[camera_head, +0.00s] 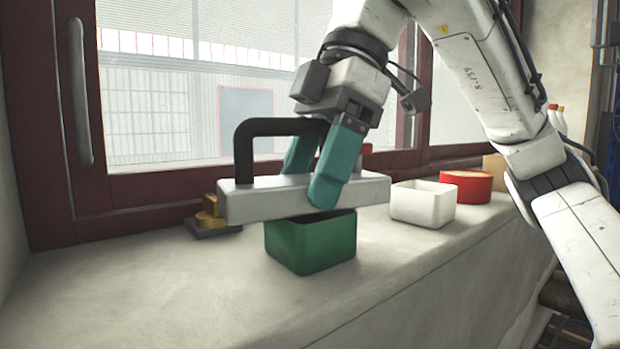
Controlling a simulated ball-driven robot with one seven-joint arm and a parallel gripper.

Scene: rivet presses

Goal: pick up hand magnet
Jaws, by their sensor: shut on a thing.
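The hand magnet (258,202) is a light grey bar with a black arched handle (245,145). It is in the middle of the head view, above the window sill. My gripper (312,182) has teal fingers and is shut across the right part of the bar, one finger in front and one behind. The bar looks level and hangs over a green box (312,245). It hides part of the box's rim, and I cannot tell whether the two touch.
A white open box (423,204) and a red round container (466,187) stand to the right on the sill. A yellow and dark object (210,218) sits behind the bar's left end. The window frame (165,217) is close behind. The sill (150,290) is clear at front left.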

